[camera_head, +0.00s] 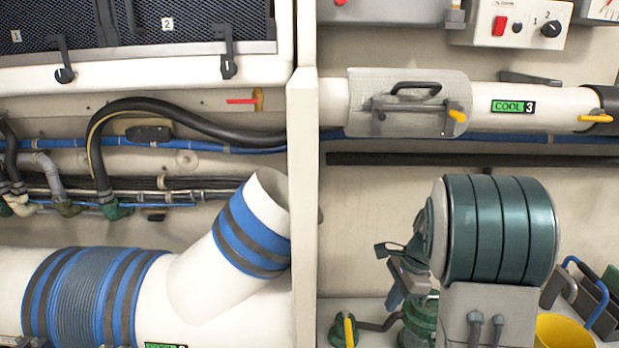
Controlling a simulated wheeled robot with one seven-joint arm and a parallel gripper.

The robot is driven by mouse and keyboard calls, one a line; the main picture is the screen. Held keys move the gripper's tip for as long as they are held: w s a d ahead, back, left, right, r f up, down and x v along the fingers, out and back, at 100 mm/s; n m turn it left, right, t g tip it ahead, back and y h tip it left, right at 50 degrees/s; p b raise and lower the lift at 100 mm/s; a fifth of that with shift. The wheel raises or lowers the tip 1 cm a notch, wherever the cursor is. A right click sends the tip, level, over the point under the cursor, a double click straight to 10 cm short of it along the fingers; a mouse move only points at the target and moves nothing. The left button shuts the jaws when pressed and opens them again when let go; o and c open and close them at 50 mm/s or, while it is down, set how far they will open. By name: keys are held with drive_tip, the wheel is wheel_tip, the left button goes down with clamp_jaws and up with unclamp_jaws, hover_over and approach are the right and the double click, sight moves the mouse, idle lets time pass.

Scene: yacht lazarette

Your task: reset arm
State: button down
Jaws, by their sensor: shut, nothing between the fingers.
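My gripper is not in view, and I cannot make out any part of my arm for sure. The view faces a pale wall with pipes, hoses and equipment, split by a white upright post (302,200). The task names no other object.
A teal ribbed drum-shaped unit (500,230) on a grey housing (487,305) stands at lower right, beside a yellow bucket (563,331). A white branched duct (200,275) with blue bands fills the lower left. A white pipe labelled COOL 3 (550,108) runs across the upper right.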

drive_tip(key=s+a+r+n+t+h, duration=0.1)
drive_tip(key=s+a+r+n, duration=0.1)
drive_tip(key=s+n, duration=0.3)
drive_tip(key=s+a+r+n+t+h, duration=0.1)
drive_tip(key=s+a+r+n, duration=0.2)
drive_tip(key=s+n, duration=0.3)
drive_tip(key=s+a+r+n+t+h, duration=0.1)
drive_tip(key=s+a+r+n, duration=0.1)
drive_tip(key=s+n, duration=0.3)
drive_tip(key=s+r, duration=0.1)
drive_tip(key=s, duration=0.3)
drive_tip(key=shift+s+a+n, duration=0.3)
drive_tip(key=shift+s+n, duration=0.1)
